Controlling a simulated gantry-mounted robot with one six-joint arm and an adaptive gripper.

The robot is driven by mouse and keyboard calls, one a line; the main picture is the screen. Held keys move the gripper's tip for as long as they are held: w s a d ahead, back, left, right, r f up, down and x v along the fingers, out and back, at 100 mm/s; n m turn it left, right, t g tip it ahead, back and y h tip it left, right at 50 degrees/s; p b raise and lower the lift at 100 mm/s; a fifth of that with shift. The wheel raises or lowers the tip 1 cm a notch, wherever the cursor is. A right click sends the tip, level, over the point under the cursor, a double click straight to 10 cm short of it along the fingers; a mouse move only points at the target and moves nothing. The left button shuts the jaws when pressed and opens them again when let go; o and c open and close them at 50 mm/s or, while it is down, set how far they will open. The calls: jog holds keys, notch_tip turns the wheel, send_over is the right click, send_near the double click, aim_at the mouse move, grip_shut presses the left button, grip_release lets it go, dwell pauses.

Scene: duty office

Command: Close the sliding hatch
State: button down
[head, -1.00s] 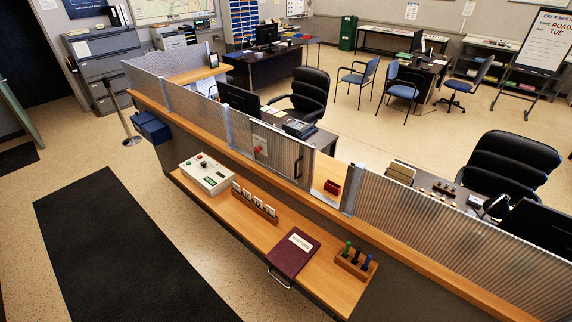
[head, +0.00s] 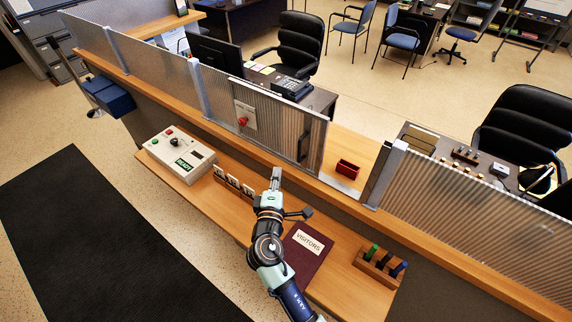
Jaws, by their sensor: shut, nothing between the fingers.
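The sliding hatch (head: 282,123) is a ribbed, translucent panel on the wooden counter's screen, with a dark upright handle (head: 304,145) near its right edge. It is partly open: a gap lies between its right edge and the grey post (head: 384,175). My gripper (head: 276,173) points up and away over the lower shelf, in front of the screen. Its fingers look closed and empty. In the picture it is left of and below the handle, apart from it.
A red tray (head: 347,169) sits in the gap. The shelf below holds a control box (head: 179,154), a visitors book (head: 305,248) partly behind my arm, and a pen holder (head: 379,267). A fixed ribbed panel (head: 475,215) stands right of the post.

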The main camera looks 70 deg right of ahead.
jog(key=x, duration=0.9)
jog(key=s+p, duration=0.1)
jog(key=s, duration=0.1)
jog(key=s+p, duration=0.1)
jog(key=s, duration=0.1)
jog(key=shift+s+a, duration=0.1)
jog(key=shift+a, duration=0.1)
